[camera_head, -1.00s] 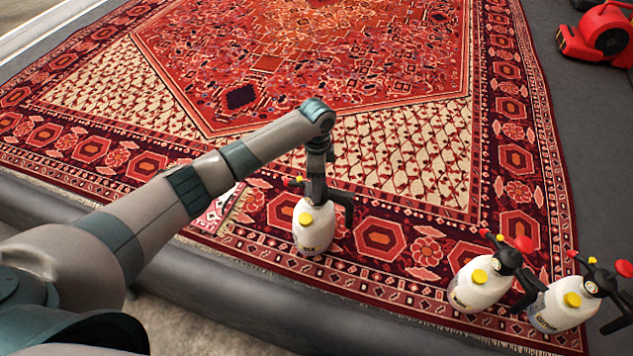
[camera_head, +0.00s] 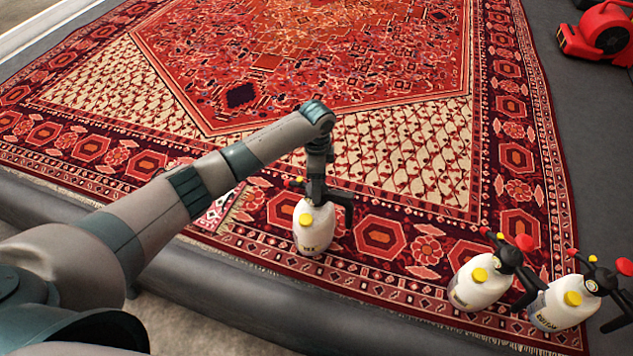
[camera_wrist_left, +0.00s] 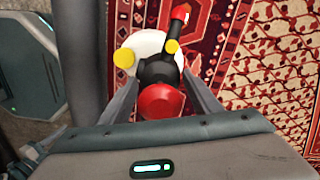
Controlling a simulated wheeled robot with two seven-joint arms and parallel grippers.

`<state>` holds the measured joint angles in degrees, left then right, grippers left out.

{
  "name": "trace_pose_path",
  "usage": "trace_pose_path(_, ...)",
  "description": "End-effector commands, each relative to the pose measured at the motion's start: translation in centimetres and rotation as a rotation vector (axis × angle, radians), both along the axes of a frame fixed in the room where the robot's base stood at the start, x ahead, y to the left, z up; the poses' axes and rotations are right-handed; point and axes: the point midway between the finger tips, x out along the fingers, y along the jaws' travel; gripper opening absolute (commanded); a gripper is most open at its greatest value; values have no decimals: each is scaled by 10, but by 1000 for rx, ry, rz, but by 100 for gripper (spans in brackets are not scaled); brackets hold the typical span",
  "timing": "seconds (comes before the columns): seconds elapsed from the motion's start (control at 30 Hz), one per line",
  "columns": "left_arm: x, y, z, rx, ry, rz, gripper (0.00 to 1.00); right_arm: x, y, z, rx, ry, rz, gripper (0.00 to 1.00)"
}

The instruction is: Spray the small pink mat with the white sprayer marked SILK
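A white sprayer (camera_head: 312,235) with a yellow cap and a black head stands upright on the big rug. Its dark label is partly turned away; the letters seem to end in LK. My left gripper (camera_head: 316,190) points down at its head from above. In the left wrist view the two fingers (camera_wrist_left: 160,85) lie on either side of the black head (camera_wrist_left: 158,70) and red knob; whether they press on it I cannot tell. A pale pink patch, probably the small mat (camera_head: 214,213), shows partly behind my left arm. My right gripper is not in view.
Two similar white sprayers, one nearer the middle (camera_head: 477,287) and one farther right (camera_head: 562,307), stand on the rug's front right border. A red blower (camera_head: 606,35) sits at the back right. The patterned rug (camera_head: 300,50) is otherwise clear.

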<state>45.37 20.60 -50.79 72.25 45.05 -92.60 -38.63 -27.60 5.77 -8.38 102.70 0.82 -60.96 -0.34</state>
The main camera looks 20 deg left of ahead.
Motion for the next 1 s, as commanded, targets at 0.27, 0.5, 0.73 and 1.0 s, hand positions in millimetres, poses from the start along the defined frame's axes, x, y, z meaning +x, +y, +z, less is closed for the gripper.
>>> trace_pose_path(0.27, 0, 0, 1, 0, -1, 0, 77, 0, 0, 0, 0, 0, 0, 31)
trace_pose_path(0.5, -1, 0, -1, 1, 1, 0, 77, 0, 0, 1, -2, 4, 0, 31)
trace_pose_path(0.73, 1, 0, 16, -1, -1, -1, 77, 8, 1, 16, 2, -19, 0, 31)
trace_pose_path(1.0, 1, 0, 66, 0, -4, -1, 77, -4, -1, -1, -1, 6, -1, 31)
